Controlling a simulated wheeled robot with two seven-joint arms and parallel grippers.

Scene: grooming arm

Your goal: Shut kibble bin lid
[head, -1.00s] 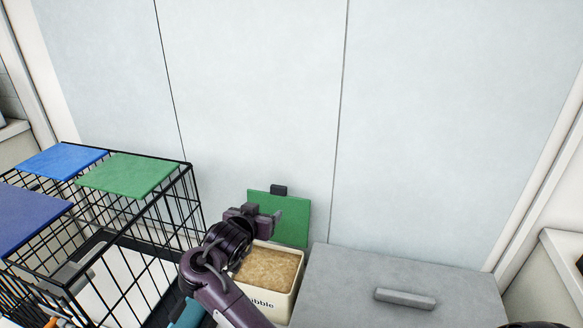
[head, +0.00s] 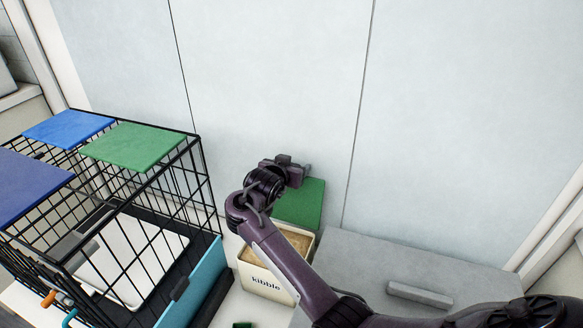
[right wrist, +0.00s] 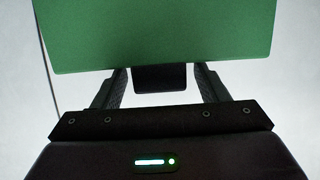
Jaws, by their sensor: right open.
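The kibble bin (head: 262,283) is a cream box labelled "kibble", with tan kibble (head: 299,240) showing inside. Its green lid (head: 302,205) stands open at the bin's back, near the wall. The lid fills the upper part of the right wrist view (right wrist: 155,35), with a black tab (right wrist: 160,78) at its edge. My right gripper (head: 297,167) is at the lid's upper edge and hides the tab in the head view. Its open fingers (right wrist: 162,90) stand on either side of the tab, with gaps visible. My left gripper is not in view.
A black wire crate (head: 205,185) with blue and green panels on top stands left of the bin. A grey box (head: 375,255) with a bar handle stands close on the right. The pale wall (head: 270,80) is right behind the lid. My right forearm crosses over the bin.

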